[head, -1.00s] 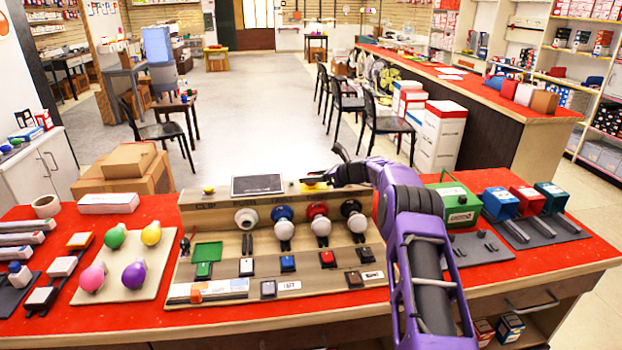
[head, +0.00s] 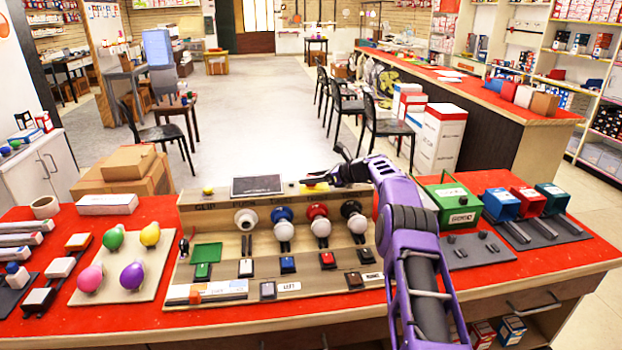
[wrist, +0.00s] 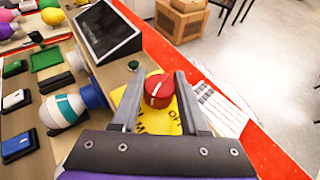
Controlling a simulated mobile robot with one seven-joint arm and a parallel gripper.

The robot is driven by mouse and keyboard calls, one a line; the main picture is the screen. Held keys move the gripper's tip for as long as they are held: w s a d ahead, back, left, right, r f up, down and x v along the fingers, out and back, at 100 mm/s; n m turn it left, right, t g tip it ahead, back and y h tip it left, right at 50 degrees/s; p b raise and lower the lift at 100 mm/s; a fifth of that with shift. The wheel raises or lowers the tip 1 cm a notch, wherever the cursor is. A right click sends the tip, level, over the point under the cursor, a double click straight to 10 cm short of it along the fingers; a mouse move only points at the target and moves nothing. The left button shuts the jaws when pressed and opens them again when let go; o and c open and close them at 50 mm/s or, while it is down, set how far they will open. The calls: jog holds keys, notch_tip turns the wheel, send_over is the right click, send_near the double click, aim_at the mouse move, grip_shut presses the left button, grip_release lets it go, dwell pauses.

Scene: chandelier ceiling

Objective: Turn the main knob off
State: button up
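The main knob (wrist: 159,90) is red with a white line and sits on a yellow plate (wrist: 172,124) lettered OFF. In the wrist view the white line runs nearly up and down the picture. My gripper (wrist: 160,76) is open, with one finger on each side of the knob. I cannot tell whether the fingers touch it. In the head view the yellow plate (head: 315,187) shows at the top right of the wooden panel, with my gripper (head: 332,178) over it. The knob itself cannot be made out there.
A dark screen (wrist: 104,30) stands beside the knob. A bulb in a blue socket (wrist: 64,108) is close to the left finger. The wooden panel (head: 262,272) carries several bulbs and switches. A green box (head: 455,206) stands right of my arm.

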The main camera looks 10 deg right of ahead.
jog(key=o, duration=0.4)
jog(key=shift+d, duration=0.1)
jog(key=shift+s+d+r, duration=0.3)
jog(key=shift+d, duration=0.15)
jog(key=v, duration=1.6)
jog(key=shift+s+a, duration=0.1)
jog(key=shift+s, duration=0.1)
